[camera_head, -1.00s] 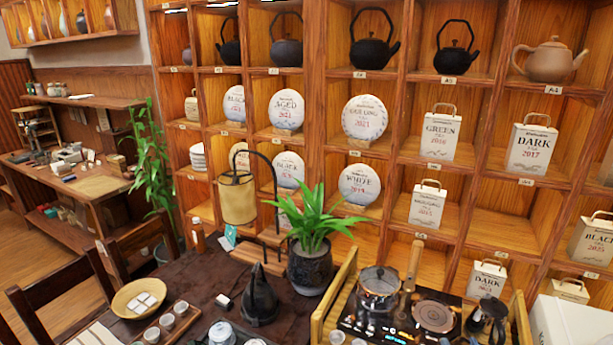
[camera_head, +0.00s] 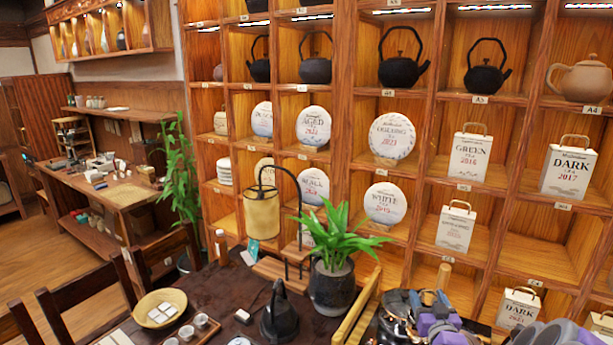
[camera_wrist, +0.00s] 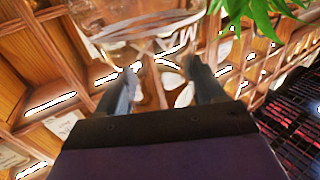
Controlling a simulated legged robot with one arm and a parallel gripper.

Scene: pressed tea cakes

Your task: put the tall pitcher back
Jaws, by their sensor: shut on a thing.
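My gripper (camera_wrist: 162,80) has its two fingers on either side of a clear glass vessel, which I take to be the tall pitcher (camera_wrist: 135,30). The vessel fills the upper middle of the wrist view, and its top is cut off by the frame edge. In the head view my gripper (camera_head: 428,312) is at the lower right, in purple and grey, above the hot plate area. The pitcher cannot be made out clearly there. A glass pot (camera_head: 393,322) shows beside the gripper, partly hidden by it.
A potted plant (camera_head: 333,280) stands left of my gripper, with leaves near the vessel in the wrist view. A dark kettle (camera_head: 280,316) and a hanging lantern (camera_head: 262,213) are further left. The wooden shelf (camera_head: 425,215) with tea cakes and teapots rises behind.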

